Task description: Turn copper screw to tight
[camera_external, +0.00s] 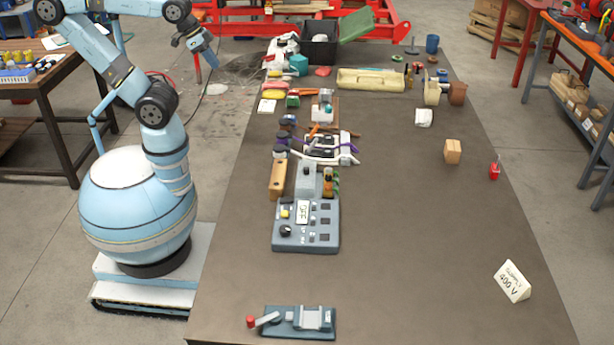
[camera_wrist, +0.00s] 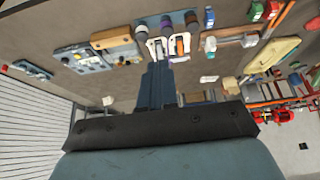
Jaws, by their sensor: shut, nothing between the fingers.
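I cannot make out the copper screw for certain in either view. Small orange-brown parts (camera_external: 322,129) show near the clutter in the middle of the table's left side, too small to tell apart. My gripper (camera_external: 212,64) is raised to the left of the table's far part, apart from everything on it. In the wrist view my gripper's fingers (camera_wrist: 157,70) are together and empty. Behind them, the devices on the table appear along the top of the picture.
The long brown table (camera_external: 420,260) is mostly clear on its right and front. A grey control box (camera_external: 325,236), a lever device (camera_external: 305,321), a wooden block (camera_external: 453,151), a red item (camera_external: 495,170) and a white sign (camera_external: 512,281) stand on it. A black bin (camera_external: 318,50) is at the back.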

